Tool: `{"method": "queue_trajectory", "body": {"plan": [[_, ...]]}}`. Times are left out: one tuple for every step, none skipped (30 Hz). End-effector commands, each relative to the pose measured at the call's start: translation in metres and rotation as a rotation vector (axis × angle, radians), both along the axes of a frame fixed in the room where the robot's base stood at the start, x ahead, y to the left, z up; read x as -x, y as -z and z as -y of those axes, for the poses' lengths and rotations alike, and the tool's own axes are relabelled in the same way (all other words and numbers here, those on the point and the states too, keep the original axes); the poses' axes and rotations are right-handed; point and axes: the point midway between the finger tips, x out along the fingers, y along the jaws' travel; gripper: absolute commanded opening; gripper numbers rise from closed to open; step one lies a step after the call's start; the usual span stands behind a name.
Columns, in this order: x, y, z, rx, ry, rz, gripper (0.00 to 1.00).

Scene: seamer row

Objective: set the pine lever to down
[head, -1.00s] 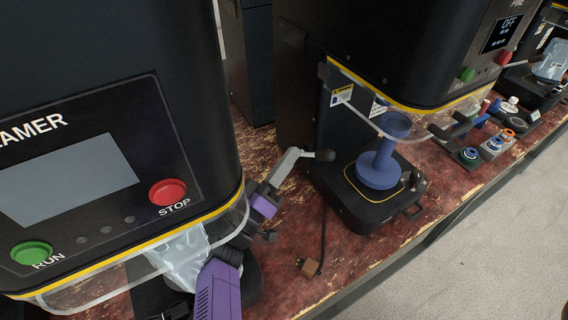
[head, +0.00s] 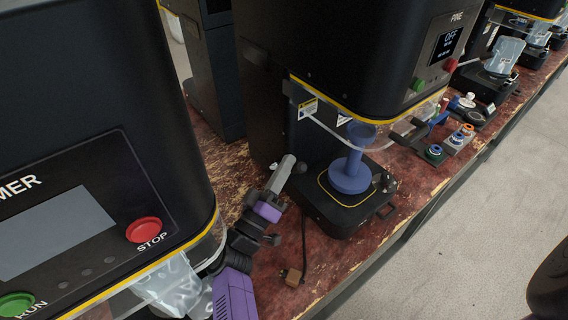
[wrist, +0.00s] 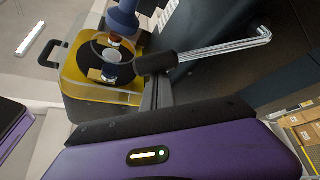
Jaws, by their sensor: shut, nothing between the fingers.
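The pine lever is a bent chrome rod with a black grip on the side of the machine labelled PINE (head: 355,50). In the wrist view the lever (wrist: 215,49) runs across the upper middle, its black grip just beyond my fingertips. In the head view only its dark grip end (head: 301,167) shows clearly; the rod is mostly hidden behind my gripper. My gripper (head: 288,160) is shut and empty, with its fingers (wrist: 158,82) at the grip. I cannot tell whether they touch it.
A blue spool-shaped part (head: 350,172) stands on the PINE machine's black base, under a clear guard. Another seamer (head: 75,200) stands close on the left. Small coloured parts (head: 455,140) sit to the right.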

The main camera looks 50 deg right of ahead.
Motion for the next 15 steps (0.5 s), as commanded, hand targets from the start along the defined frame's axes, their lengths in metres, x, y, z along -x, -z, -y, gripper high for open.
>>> {"method": "queue_trajectory", "body": {"plan": [[0.0, 0.0, 0.0, 0.0, 0.0, 0.0, 0.0], [0.001, 0.002, 0.0, 0.0, 0.0, 0.0, 0.0], [0.003, 0.004, -0.001, -0.001, 0.001, -0.001, 0.0], [0.004, 0.007, -0.001, -0.001, 0.001, -0.001, 0.0], [0.007, 0.01, -0.002, -0.002, 0.001, -0.001, 0.0], [0.01, 0.014, -0.003, -0.001, 0.002, -0.001, 0.0], [0.012, 0.016, -0.003, -0.001, 0.002, -0.001, 0.0], [0.013, 0.016, -0.004, -0.001, 0.001, -0.001, 0.0], [0.014, 0.016, -0.004, -0.001, 0.001, -0.001, 0.0], [0.013, 0.015, -0.004, 0.001, 0.001, -0.001, 0.0], [0.013, 0.014, -0.004, 0.001, 0.001, -0.001, 0.0], [0.013, 0.014, -0.004, 0.001, 0.001, -0.001, 0.0], [0.013, 0.014, -0.004, 0.001, 0.001, -0.001, 0.0], [0.013, 0.014, -0.004, 0.001, 0.001, -0.001, 0.0], [0.013, 0.014, -0.004, 0.001, 0.001, -0.001, 0.0]]}}
